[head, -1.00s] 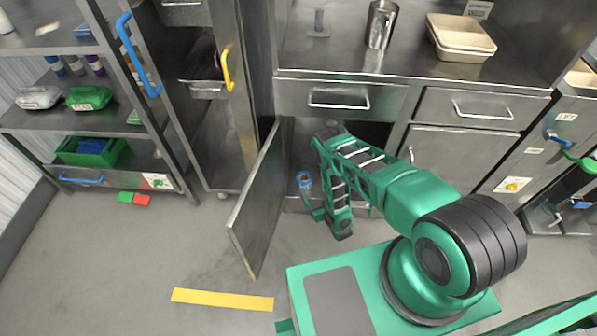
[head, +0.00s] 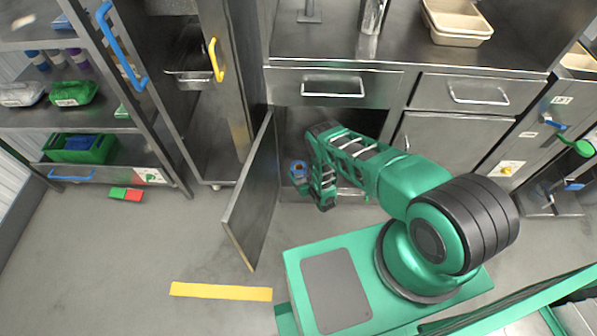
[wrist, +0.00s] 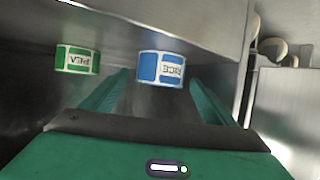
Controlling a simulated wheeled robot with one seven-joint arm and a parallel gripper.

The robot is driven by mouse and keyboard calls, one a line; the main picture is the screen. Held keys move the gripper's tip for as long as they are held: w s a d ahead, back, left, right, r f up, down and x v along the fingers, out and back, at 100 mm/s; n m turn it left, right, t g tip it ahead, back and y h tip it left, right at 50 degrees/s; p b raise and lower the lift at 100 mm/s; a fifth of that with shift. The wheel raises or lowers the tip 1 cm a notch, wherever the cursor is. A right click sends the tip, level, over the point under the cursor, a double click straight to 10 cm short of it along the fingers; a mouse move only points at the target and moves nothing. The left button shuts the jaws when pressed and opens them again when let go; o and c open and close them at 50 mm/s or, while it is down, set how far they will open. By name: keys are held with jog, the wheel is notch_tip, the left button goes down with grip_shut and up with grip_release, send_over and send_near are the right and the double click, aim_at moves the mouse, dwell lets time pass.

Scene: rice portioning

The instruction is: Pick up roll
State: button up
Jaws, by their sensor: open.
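A blue-and-white roll (wrist: 160,68), its label seeming to read RICE upside down, is in the wrist view. It also shows in the head view inside the open lower cabinet (head: 297,170). A green-and-white roll (wrist: 77,59) is to its left in the wrist view. My gripper (wrist: 160,80) is open and empty, with one green finger on each side of the blue roll in the picture. Whether the fingertips reach past the roll cannot be told. In the head view my arm hides much of the cabinet inside.
The cabinet door (head: 250,195) stands open left of my arm. A counter (head: 340,45) with drawers is above the cabinet, bearing a metal cup (head: 372,15) and beige trays (head: 458,22). A shelf rack (head: 75,125) is at left.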

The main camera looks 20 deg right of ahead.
jog(key=shift+x, duration=1)
jog(key=c, duration=1.2)
jog(key=shift+r, duration=0.1)
